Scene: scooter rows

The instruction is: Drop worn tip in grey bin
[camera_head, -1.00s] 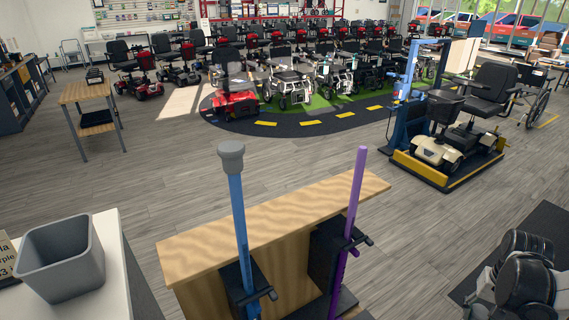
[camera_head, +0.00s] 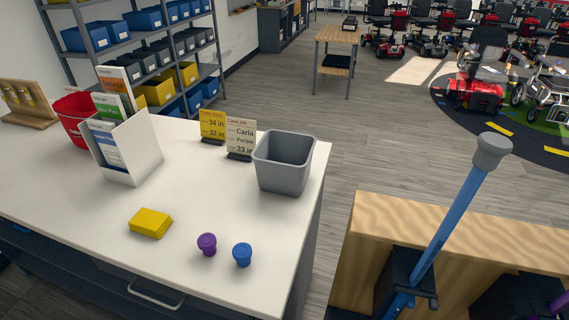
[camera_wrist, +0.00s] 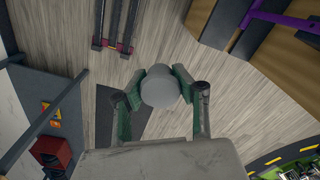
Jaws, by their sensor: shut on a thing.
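In the wrist view my gripper (camera_wrist: 160,86) is shut on a worn tip (camera_wrist: 160,90), a round grey piece held between the green-sided fingers above the floor. My gripper is not in the head view. The grey bin (camera_head: 283,165) is an open square tub at the right end of the white counter (camera_head: 110,240) in the head view; its floor is hidden. A blue cane (camera_head: 450,220) with another grey tip (camera_head: 492,150) on its upper end stands in the wooden rack (camera_head: 470,240). Part of a purple cane shows in the wrist view (camera_wrist: 285,20).
A purple tip (camera_head: 207,244) and a blue tip (camera_head: 242,254) stand on the counter, near a yellow stack (camera_head: 150,223). Two sign cards (camera_head: 240,138) stand left of the bin. A white leaflet holder (camera_head: 130,150) and red bucket (camera_head: 73,118) are farther left. Floor lies between counter and rack.

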